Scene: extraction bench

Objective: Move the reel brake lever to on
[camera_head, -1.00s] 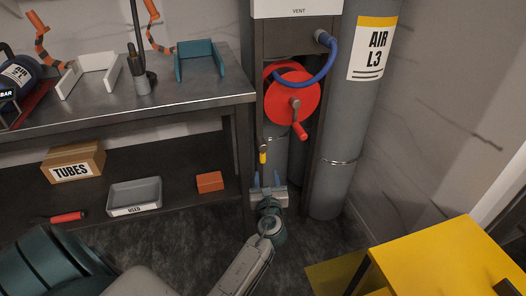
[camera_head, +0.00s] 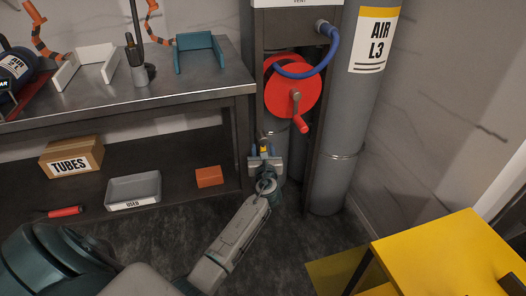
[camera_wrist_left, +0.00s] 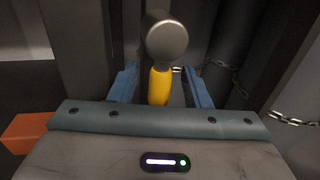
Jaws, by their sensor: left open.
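The reel brake lever has a yellow grip (camera_wrist_left: 159,86) and a round grey metal end (camera_wrist_left: 167,41) in the left wrist view. In the head view a bit of its yellow (camera_head: 264,150) shows below the red reel (camera_head: 292,92), on the frame's left post. My left gripper (camera_head: 265,150) is open, with its blue fingers on either side of the yellow grip. In the left wrist view the fingers (camera_wrist_left: 160,88) stand apart from the grip, with gaps on both sides. My right gripper is not in view.
The steel bench (camera_head: 190,97) and its lower shelf stand to the left, with an orange block (camera_head: 209,177) near the shelf's right end. A grey cylinder (camera_head: 345,120) stands right of the reel frame. A yellow stand (camera_head: 445,255) is at the lower right.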

